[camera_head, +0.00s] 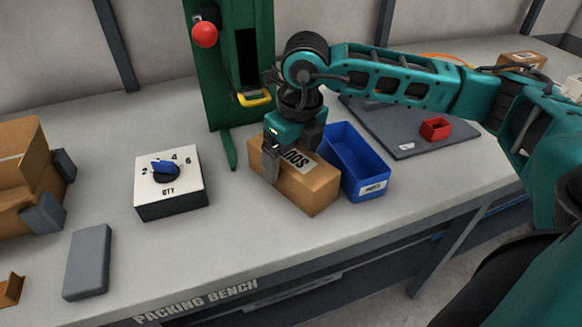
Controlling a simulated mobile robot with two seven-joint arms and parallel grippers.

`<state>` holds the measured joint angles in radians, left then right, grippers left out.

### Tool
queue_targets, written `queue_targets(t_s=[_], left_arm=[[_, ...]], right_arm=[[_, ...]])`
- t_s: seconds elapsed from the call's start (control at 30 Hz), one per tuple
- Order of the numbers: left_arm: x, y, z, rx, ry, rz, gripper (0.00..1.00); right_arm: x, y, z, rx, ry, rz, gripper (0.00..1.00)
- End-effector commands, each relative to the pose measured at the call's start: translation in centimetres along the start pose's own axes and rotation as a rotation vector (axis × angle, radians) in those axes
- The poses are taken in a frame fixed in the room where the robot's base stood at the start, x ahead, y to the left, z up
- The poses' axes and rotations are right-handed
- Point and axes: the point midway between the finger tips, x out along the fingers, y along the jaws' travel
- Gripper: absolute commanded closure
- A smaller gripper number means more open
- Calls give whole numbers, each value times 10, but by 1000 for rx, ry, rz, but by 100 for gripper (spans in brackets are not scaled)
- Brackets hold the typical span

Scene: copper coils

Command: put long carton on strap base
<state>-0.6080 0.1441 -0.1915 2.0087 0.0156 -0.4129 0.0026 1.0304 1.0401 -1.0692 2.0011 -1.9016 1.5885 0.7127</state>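The long carton (310,193) is a brown box with a pale printed label on top. It lies on the bench, left of a blue bin. My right gripper (281,163) reaches down over the carton's left part. A green upright machine (227,60) with a red ball knob and yellow handle stands just behind the carton. A green foot of it (229,150) extends forward along the bench; I cannot tell which part is the strap base. My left gripper is not in view.
The blue bin (362,178) stands close to the carton's right. A QTY dial box (172,200) and a grey block (88,262) are to the left. An open carton (22,165) stands at far left. A dark mat (395,138) holds a small red bin (436,128).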

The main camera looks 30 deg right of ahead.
Motion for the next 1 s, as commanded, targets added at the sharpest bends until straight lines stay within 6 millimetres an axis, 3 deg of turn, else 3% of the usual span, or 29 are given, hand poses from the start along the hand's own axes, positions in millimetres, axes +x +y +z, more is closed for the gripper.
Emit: queue_targets(t_s=[0.07,0.63,1.0], left_arm=[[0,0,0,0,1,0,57],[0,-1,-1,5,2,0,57],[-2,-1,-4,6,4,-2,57]], right_arm=[[0,0,0,0,0,0,17],[-1,0,1,0,-3,0,72],[-8,-3,3,2,-3,0,72]])
